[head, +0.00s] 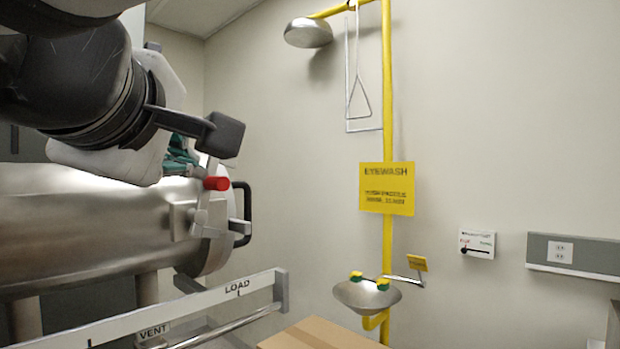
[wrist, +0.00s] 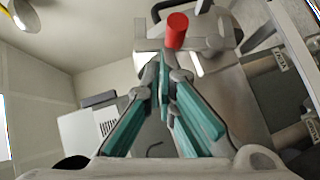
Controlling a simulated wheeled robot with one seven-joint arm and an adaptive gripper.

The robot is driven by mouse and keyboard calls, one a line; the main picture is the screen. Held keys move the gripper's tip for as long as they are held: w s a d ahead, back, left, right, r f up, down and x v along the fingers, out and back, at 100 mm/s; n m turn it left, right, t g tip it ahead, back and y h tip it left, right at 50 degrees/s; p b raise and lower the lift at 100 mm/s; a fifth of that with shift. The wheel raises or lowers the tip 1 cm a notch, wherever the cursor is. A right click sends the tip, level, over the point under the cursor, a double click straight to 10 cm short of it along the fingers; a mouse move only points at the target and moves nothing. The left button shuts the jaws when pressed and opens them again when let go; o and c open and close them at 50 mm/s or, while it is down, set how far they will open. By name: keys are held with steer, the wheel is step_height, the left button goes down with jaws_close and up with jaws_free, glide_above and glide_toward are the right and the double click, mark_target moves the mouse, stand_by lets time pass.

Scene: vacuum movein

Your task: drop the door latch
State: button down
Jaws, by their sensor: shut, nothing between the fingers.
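The door latch is a grey metal lever with a red knob (head: 217,183), at the right end of a steel cylindrical chamber (head: 80,235). In the head view the lever stands upright above a bracket, and the knob sticks out to the right. The red knob also shows in the wrist view (wrist: 177,27), just beyond the fingertips. My gripper (wrist: 163,62) has teal fingers that are shut and empty, close to the latch; whether they touch it cannot be told. In the head view the fingers (head: 181,152) are partly hidden behind my wrist.
A black door handle (head: 246,212) is right of the latch. A rail marked LOAD (head: 200,300) runs in front of the chamber. A cardboard box (head: 320,335) is low in front. A yellow eyewash station (head: 387,240) stands at the wall, with open space before it.

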mark_target(232, 164)
steer(key=shift+w+d+r+g, duration=0.15)
steer(key=shift+w+g, duration=0.05)
steer(key=shift+g, duration=0.2)
steer(key=w+d+m+g+y+p, duration=0.1)
steer(key=g, duration=0.1)
steer(key=w+d+m+g+y+p, duration=0.1)
steer(key=w+m+g+p, duration=0.1)
steer(key=shift+d+r+m, duration=0.1)
steer(key=shift+d+m, duration=0.2)
steer(key=shift+d, duration=0.05)
steer(key=shift+w+d+f+m+g+y, duration=0.5)
steer(key=shift+w+m+g+y, duration=0.15)
steer(key=shift+g, duration=0.35)
steer(key=w+f+m+g+y+b, duration=0.1)
steer(key=d+f+m+g+y+b, duration=0.1)
steer(key=g, duration=0.1)
steer(key=shift+w+d, duration=0.1)
steer(key=shift+w, duration=0.25)
steer(key=shift+d+f+b, duration=0.15)
steer(key=shift+f+b, duration=0.1)
steer(key=shift+b, duration=0.35)
steer(key=shift+f, duration=0.2)
